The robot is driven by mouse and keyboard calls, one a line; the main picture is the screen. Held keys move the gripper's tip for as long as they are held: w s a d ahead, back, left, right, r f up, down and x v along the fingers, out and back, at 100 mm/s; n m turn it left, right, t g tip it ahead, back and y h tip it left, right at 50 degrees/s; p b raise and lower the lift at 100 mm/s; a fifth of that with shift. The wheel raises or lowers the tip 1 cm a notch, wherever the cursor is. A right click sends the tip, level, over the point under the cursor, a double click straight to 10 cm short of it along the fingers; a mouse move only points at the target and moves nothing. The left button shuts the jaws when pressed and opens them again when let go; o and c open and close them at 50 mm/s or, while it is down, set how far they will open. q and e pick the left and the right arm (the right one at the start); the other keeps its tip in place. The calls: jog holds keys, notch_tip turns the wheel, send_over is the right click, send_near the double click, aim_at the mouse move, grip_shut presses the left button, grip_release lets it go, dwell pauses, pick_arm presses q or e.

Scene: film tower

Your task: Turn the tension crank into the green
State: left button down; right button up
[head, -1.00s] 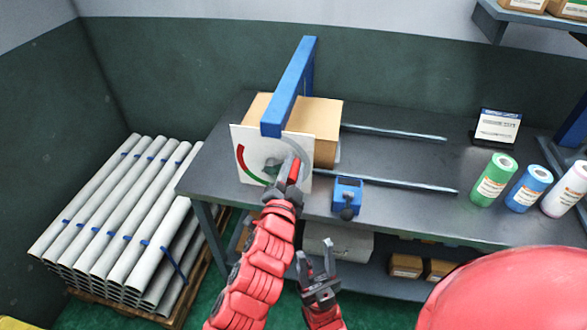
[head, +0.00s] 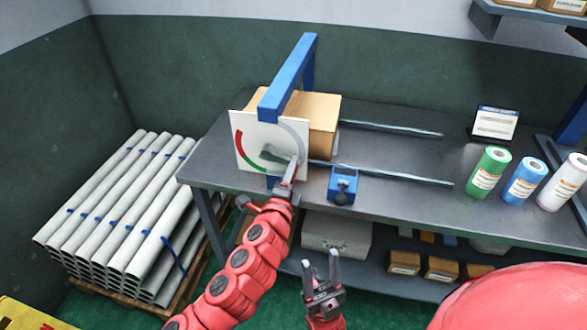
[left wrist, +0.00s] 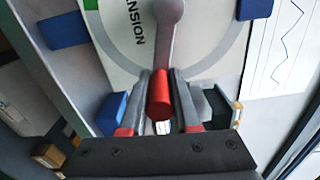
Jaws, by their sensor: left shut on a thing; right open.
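The tension dial plate (head: 258,138) is a white panel on the front of the blue-framed machine, with a red and green arc at its left and lower left and a grey arc at the right. The crank (left wrist: 168,25) is a grey arm with a red knob (left wrist: 160,95). In the left wrist view the knob lies between the fingers of my left gripper (left wrist: 160,112), which is shut on it. In the head view my left gripper (head: 285,182) covers the knob at the plate's lower right. My right gripper (head: 321,272) is open and empty, below the table front.
A blue block with a dark knob (head: 342,185) sits at the table (head: 410,210) edge. Green, blue and white rolls (head: 490,172) and a small sign (head: 494,123) stand at the right. Grey pipes (head: 120,210) are stacked on a pallet at left. Boxes (head: 405,262) lie on the lower shelf.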

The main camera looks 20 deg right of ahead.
pick_arm(q)
jog(key=shift+a+f+m, duration=0.1)
jog(key=shift+f+m, duration=0.25)
jog(key=shift+m, duration=0.05)
jog(key=shift+w, duration=0.1)
jog(key=c, duration=0.7)
grip_release()
jog(key=shift+o, duration=0.2)
jog(key=shift+a, duration=0.1)
jog(key=p+v, duration=0.2)
jog(key=v, duration=1.5)
